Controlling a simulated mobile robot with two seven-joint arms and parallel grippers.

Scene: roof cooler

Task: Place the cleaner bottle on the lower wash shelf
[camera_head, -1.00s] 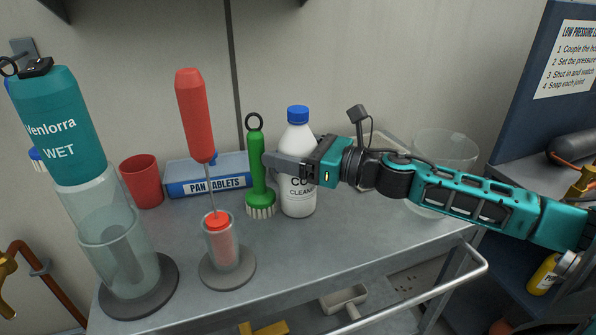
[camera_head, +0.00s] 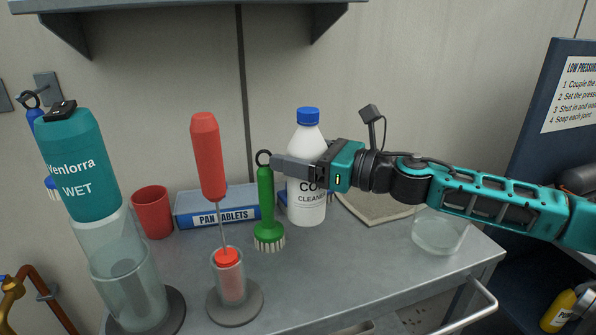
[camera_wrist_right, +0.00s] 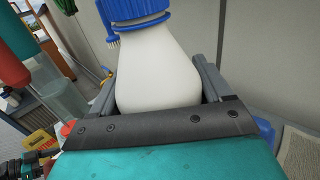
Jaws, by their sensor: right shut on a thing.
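The cleaner bottle (camera_head: 306,210) is white with a blue cap and a partly covered "CLEANER" label. My right gripper (camera_head: 300,170) comes in from the right and is shut around its body. The bottle is upright, a little above the cart top, behind and right of the green brush. In the right wrist view the bottle (camera_wrist_right: 155,75) sits between both fingers (camera_wrist_right: 158,88), its blue cap at the top edge. A grey wall shelf (camera_head: 200,10) crosses the top of the head view; I cannot tell whether it is the lower wash shelf. My left gripper is not in view.
The cart top (camera_head: 330,275) is bare in front of the bottle. Around it stand a green brush (camera_head: 267,205), a red-handled tool (camera_head: 207,160), a teal bottle (camera_head: 80,165), a red cup (camera_head: 152,212), a PAN TABLETS box (camera_head: 220,205) and a clear bowl (camera_head: 440,232).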

